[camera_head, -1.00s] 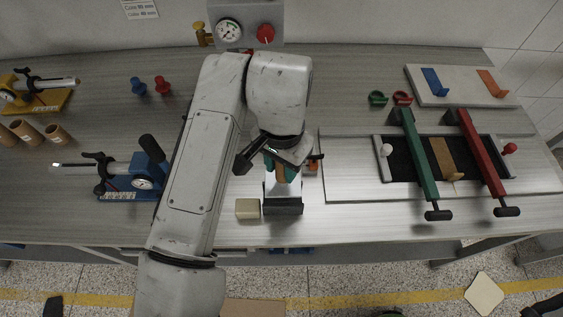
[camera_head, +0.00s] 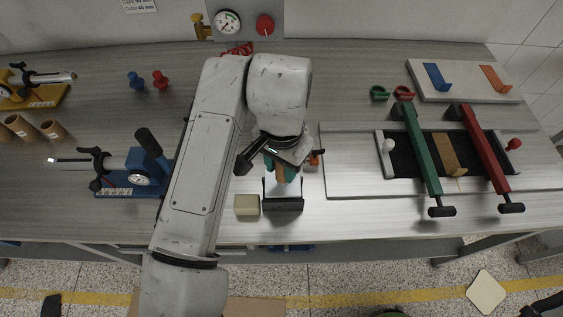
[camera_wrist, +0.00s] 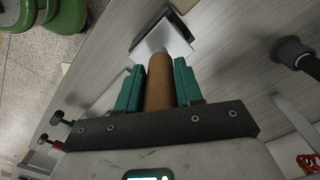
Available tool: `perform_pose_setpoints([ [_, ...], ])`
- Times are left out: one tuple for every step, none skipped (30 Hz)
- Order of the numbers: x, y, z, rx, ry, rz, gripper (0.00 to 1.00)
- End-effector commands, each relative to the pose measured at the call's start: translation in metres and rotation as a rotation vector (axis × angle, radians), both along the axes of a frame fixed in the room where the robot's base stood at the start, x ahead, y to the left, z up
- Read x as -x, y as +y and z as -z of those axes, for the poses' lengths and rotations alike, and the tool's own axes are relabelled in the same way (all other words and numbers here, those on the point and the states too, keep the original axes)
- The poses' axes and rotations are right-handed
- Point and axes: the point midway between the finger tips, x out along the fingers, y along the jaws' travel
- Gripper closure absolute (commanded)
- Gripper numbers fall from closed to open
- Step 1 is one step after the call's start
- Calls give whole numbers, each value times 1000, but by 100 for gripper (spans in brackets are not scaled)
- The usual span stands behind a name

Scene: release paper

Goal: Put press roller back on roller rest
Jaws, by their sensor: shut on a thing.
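My gripper (camera_head: 281,165) is shut on the brown cylindrical handle of the press roller (camera_head: 281,174). The handle also shows between the teal fingers of my gripper (camera_wrist: 160,82) in the wrist view (camera_wrist: 159,85). A dark grey stand with upright sides, seemingly the roller rest (camera_head: 283,205), is directly below the gripper near the table's front edge. A pale piece shows inside it, beyond the handle's end. I cannot tell whether this pale piece is the roller or part of the rest, or whether the roller touches the rest.
A cream block (camera_head: 246,205) stands just left of the rest. A blue clamp device (camera_head: 135,175) is further left. On the right, a board (camera_head: 350,180) carries green (camera_head: 418,150) and red (camera_head: 478,150) bars. The table's front edge is close below the rest.

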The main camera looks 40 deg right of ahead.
Motion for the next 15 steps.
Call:
perform_pose_setpoints([
  [0, 0, 2, 1, 0, 0, 100],
  [0, 0, 3, 1, 0, 0, 100],
  [0, 0, 4, 1, 0, 0, 100],
  [0, 0, 4, 0, 0, 0, 100],
  [0, 0, 5, 0, 0, 0, 100],
  [0, 0, 6, 0, 0, 0, 100],
  [0, 0, 6, 0, 0, 0, 100],
  [0, 0, 7, 0, 0, 0, 100],
  [0, 0, 8, 0, 0, 0, 100],
  [0, 0, 9, 0, 0, 0, 100],
  [0, 0, 9, 0, 0, 0, 100],
  [0, 0, 10, 0, 0, 0, 100],
  [0, 0, 11, 0, 0, -1, 100],
  [0, 0, 12, 0, 0, -1, 100],
  [0, 0, 13, 0, 0, -1, 100],
])
